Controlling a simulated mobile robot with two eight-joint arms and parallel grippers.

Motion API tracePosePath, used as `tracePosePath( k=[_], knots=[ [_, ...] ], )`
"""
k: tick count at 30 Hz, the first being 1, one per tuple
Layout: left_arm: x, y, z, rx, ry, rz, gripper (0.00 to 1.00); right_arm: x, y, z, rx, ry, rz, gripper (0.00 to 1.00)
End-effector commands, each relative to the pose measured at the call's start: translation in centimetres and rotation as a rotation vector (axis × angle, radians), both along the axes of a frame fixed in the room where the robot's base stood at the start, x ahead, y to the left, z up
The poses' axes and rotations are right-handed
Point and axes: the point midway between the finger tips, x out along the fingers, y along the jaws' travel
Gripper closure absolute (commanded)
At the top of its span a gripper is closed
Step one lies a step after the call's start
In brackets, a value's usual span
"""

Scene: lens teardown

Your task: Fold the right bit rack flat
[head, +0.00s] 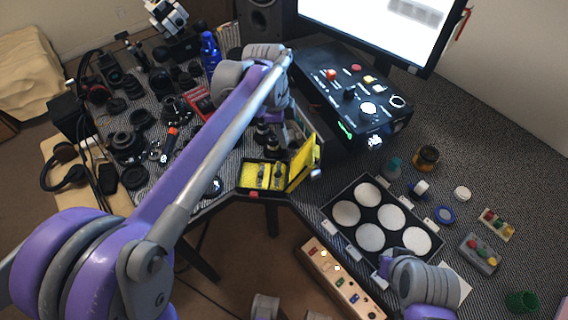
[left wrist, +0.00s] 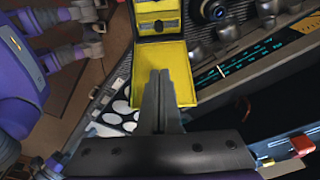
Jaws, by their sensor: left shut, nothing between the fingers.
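A small yellow bit case (head: 243,189) stands open at the desk's inner edge, its yellow lid (head: 305,163) raised on the right. Two dark bit racks sit side by side in it. The right bit rack (head: 278,176) is on the lid side; whether it is upright or flat I cannot tell. It also shows in the left wrist view (left wrist: 157,26). My left gripper (head: 300,136) is shut and empty by the lid; its fingers (left wrist: 160,80) overlap the lid in the left wrist view, contact unclear. My right gripper (head: 385,266) is by the lens tray, its fingertips unclear.
A black control box (head: 350,90) stands behind the lid. A black tray (head: 326,208) with several white discs lies to the right, with a power strip (head: 340,280) below it. Lens parts crowd the left desk. Open floor lies below the case.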

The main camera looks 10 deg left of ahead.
Motion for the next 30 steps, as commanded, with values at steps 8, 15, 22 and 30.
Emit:
tracePosePath(
  k=[8,15,22,30],
  knots=[
    [0.0,0.0,0.0,0.000,0.000,-0.005,1.00,0.0,0.0,0.0,0.000,0.000,0.000,1.00],
    [0.1,-0.2,-1.5,0.000,-0.001,-0.004,1.00,0.0,0.0,-0.2,0.000,0.001,0.000,1.00],
    [0.1,-0.9,-6.1,0.000,-0.001,-0.004,1.00,-0.1,0.0,-0.7,0.000,0.002,0.000,1.00],
    [0.1,-0.7,-11.1,0.001,-0.001,0.000,1.00,-0.2,0.0,-1.2,0.000,0.004,0.000,1.00]
  ],
)
